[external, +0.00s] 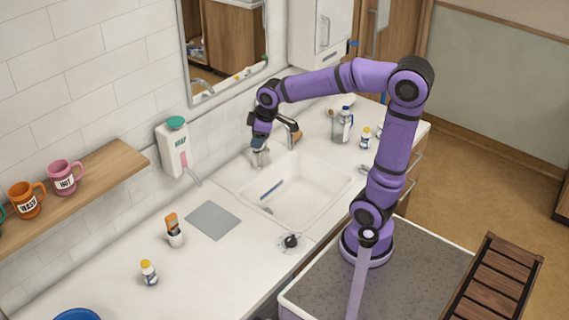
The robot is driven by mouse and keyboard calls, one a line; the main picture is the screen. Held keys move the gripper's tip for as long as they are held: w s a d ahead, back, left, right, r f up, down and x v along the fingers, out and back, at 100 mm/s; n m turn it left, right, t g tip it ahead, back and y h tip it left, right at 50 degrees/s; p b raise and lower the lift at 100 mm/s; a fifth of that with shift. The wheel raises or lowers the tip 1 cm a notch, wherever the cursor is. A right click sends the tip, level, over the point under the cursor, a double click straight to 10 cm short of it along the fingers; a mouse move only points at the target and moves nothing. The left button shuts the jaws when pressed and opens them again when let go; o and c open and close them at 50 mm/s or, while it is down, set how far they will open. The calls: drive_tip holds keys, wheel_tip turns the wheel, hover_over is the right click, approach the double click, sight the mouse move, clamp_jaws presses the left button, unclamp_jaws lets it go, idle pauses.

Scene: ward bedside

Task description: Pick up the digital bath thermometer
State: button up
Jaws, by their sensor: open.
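I cannot tell for sure which thing is the digital bath thermometer. A slim blue-grey item (272,188) lies in the white sink (318,208), with a small grey shape near it that may be the drain. A small dark round item (290,241) lies on the counter in front of the sink. My gripper (259,158) is open and points down over the back left rim of the sink, left of the dark faucet. It is above and behind the slim item and apart from it. Whatever is directly under the fingers is too small to make out.
A grey mat (213,220) and a cup with an orange-topped item (174,232) are left of the sink. A yellow-capped bottle (149,272) stands farther left. A soap dispenser (173,148) hangs on the wall. A clear jug (342,126) and small bottles stand to the right.

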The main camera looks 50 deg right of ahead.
drive_tip(key=w+a+f+n+g+y, duration=0.1)
drive_tip(key=w+a+f+n, duration=0.5)
drive_tip(key=w+a, duration=0.4)
drive_tip(key=n+g+y, duration=0.2)
drive_tip(key=n+y, duration=0.1)
drive_tip(key=n, duration=0.1)
approach(171, 215)
drive_tip(key=f, duration=0.2)
drive_tip(key=x, duration=0.5)
drive_tip(key=shift+s+a, duration=0.2)
drive_tip(key=shift+a, duration=0.15)
drive_tip(key=shift+w+x, duration=0.1)
drive_tip(key=shift+x, duration=1.3)
drive_tip(key=shift+w+x, duration=0.15)
drive_tip(key=shift+x, duration=1.3)
clamp_jaws()
